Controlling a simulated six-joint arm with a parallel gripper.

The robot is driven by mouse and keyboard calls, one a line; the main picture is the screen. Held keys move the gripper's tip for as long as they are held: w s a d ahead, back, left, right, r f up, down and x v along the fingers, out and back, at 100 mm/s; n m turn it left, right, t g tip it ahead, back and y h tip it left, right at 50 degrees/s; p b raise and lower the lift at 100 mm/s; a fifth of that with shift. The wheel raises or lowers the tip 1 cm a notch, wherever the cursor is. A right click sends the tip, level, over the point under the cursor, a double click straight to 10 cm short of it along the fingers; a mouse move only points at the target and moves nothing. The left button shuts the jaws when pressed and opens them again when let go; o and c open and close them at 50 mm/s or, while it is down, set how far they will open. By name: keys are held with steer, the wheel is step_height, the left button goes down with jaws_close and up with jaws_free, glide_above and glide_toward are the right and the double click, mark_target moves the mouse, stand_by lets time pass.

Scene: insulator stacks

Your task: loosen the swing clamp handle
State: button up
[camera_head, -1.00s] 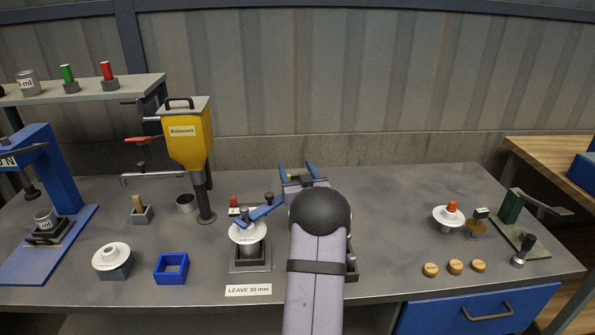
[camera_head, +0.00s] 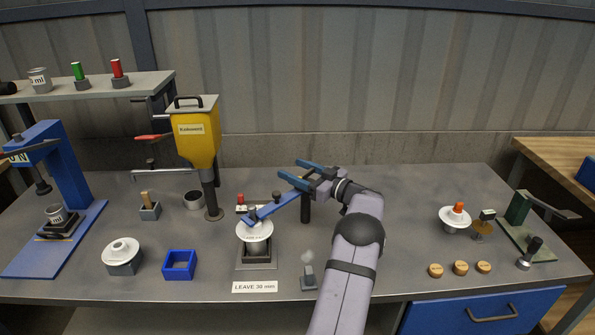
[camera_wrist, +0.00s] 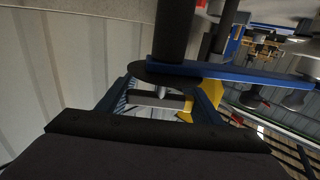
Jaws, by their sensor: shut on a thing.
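The swing clamp has a dark post (camera_head: 306,209) and a blue arm (camera_head: 280,205) reaching left over a white ribbed insulator (camera_head: 255,231). The insulator stands in a dark base on a grey plate. My gripper (camera_head: 291,169) is at the top of the post, its blue fingers pointing left. In the wrist view the fingers are on either side of a short grey handle bar (camera_wrist: 155,101), shut on it. The blue arm (camera_wrist: 235,73) and dark post (camera_wrist: 175,30) show beside it. In the head view the handle is hidden by the fingers.
A yellow hopper (camera_head: 193,135) stands left of the clamp. A blue square frame (camera_head: 179,265) and another white insulator (camera_head: 121,250) are at front left. A small grey block (camera_head: 308,279) is in front of the post.

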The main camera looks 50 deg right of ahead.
mark_target(308, 175)
steer(key=shift+a+r+n+y, duration=0.1)
steer(key=shift+a+n+y, duration=0.1)
steer(key=shift+n+y, duration=0.55)
steer(key=o, duration=1.1)
steer(key=shift+m, duration=0.25)
steer(key=shift+c, duration=0.2)
steer(key=shift+s, duration=0.15)
steer(key=shift+s+d+b, duration=0.2)
steer(key=shift+s+b, duration=0.15)
steer(key=shift+s, duration=0.8)
steer(key=shift+s+d+b, duration=0.25)
steer(key=shift+s+b, duration=0.1)
steer(key=shift+s, duration=0.85)
steer(key=shift+s+d+b, duration=0.2)
steer(key=shift+s+b, duration=0.15)
steer(key=shift+s, duration=0.8)
